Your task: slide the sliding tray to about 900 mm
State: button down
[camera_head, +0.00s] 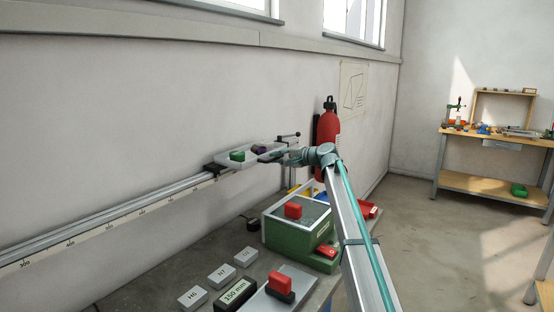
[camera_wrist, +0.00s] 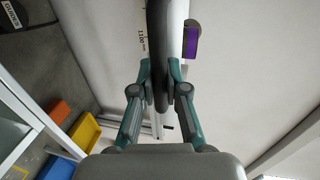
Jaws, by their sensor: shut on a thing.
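The sliding tray (camera_head: 262,150) is pale and sits near the far end of the rail (camera_head: 120,207), close to the wall. It carries a green block (camera_head: 237,156) and a dark purple block (camera_head: 258,149); the purple block also shows in the wrist view (camera_wrist: 192,40). My gripper (camera_head: 273,156) is at the tray's near side. In the wrist view my gripper (camera_wrist: 160,85) is shut on a dark handle (camera_wrist: 159,50) beside the tray. A scale (camera_wrist: 142,32) runs along the rail; a mark near the handle appears to read 1100. The tray's exact position cannot be told.
Below the rail, a bench (camera_head: 150,290) holds a green box (camera_head: 285,240), red blocks, small grey blocks and a "150 mm" display (camera_head: 236,292). A red extinguisher (camera_head: 328,135) hangs beyond the tray. The rail toward the left looks clear.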

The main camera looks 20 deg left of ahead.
jog(key=c, duration=1.2)
grip_release()
jog(key=shift+s+d, duration=0.1)
jog(key=v, duration=1.1)
jog(key=shift+s+d+r, duration=0.1)
jog(key=shift+d+r, duration=0.05)
jog(key=shift+d, duration=0.2)
